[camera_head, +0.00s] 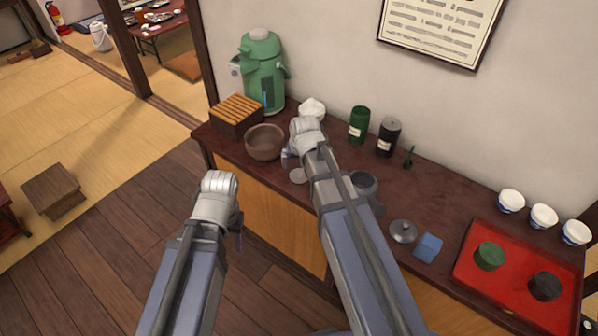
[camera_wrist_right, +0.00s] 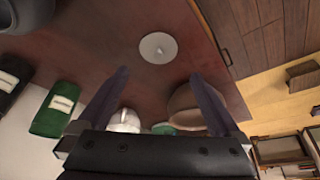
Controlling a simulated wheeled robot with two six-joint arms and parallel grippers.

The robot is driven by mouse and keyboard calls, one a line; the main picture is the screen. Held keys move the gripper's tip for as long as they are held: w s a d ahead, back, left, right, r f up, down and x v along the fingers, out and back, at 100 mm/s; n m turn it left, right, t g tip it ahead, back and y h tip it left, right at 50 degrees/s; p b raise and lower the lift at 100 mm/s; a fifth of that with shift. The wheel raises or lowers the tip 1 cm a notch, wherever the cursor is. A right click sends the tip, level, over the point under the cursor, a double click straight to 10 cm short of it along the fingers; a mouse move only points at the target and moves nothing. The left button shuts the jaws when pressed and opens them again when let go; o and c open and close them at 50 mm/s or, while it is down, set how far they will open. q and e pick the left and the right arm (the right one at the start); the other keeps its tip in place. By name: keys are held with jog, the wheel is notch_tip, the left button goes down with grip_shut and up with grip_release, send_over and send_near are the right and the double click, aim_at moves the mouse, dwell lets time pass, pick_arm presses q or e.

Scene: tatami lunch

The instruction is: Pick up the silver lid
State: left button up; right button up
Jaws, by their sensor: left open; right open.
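A flat, pale silver lid (camera_head: 297,176) with a small knob lies on the dark counter, partly covered by my right arm in the head view. It shows whole in the right wrist view (camera_wrist_right: 158,50), just beyond and between my fingertips. My right gripper (camera_wrist_right: 158,73) is open and empty above the counter, and its fingers do not appear to touch the lid. A second, darker grey lid (camera_head: 403,231) with a knob lies further right. My left gripper (camera_head: 238,228) is off the counter's front edge, over the floor; its fingers are mostly hidden.
A brown bowl (camera_head: 265,142) stands left of the pale lid, and a dark grey pot (camera_head: 365,190) to its right. A green dispenser (camera_head: 263,75), slatted box (camera_head: 236,114), white object (camera_head: 312,108) and green canister (camera_head: 358,124) stand behind. A red tray (camera_head: 480,283) is far right.

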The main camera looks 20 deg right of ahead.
aim_at(299, 173)
jog(key=shift+s+b+x, duration=0.15)
jog(key=shift+b+x, duration=1.7)
jog(key=shift+x, duration=0.15)
jog(key=shift+s+b+x, duration=0.1)
jog(key=shift+b+x, duration=1.75)
jog(key=shift+x, duration=0.15)
jog(key=shift+d, duration=0.15)
jog(key=shift+c, duration=0.2)
jog(key=c, duration=0.7)
jog(key=shift+o, duration=0.2)
jog(key=shift+r, duration=0.15)
notch_tip(299, 173, up, 10)
jog(key=p, duration=1)
